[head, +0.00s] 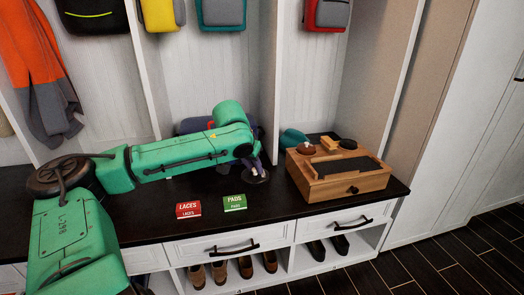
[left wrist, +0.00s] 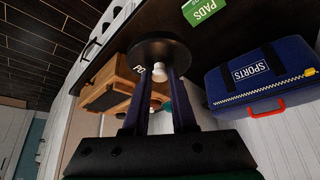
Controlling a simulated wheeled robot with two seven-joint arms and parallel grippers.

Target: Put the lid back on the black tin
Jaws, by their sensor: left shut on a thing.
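My left gripper (head: 257,171) is shut on the pale knob (left wrist: 157,96) of a round black lid (head: 258,179), which it holds out over the dark bench top. In the left wrist view the lid (left wrist: 160,51) sits beyond the fingertips, with white letters "PO" partly hidden by a finger. My right gripper is in neither view.
A blue SPORTS bag (left wrist: 260,82) lies behind my arm. White dividers (head: 269,75) rise behind.

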